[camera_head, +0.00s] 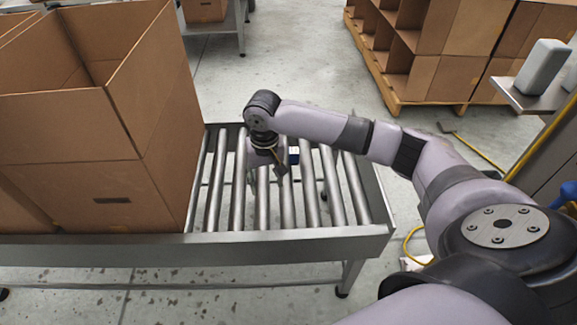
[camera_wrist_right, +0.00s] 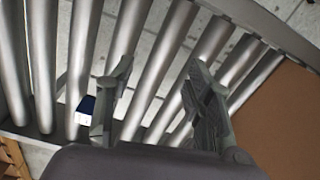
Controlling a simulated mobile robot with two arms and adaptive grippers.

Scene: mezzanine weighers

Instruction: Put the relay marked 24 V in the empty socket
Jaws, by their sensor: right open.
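My right gripper (camera_head: 267,174) points down over the roller conveyor (camera_head: 330,232). In the right wrist view its two fingers (camera_wrist_right: 160,80) stand apart, with only rollers visible between them. A small blue and white block (camera_head: 293,155) shows just right of the gripper in the head view. It also shows in the wrist view (camera_wrist_right: 86,110), outside the left finger. I cannot tell whether it is a relay, and no marking is legible. I see no socket and no relay marked 24 V. My left gripper is out of view.
A large open cardboard box (camera_head: 90,150) stands on the conveyor's left part. Stacked cartons (camera_head: 455,45) sit on a pallet (camera_head: 405,100) at the back right. A grey shelf (camera_head: 530,97) is at the right edge. Bare rollers lie around the gripper.

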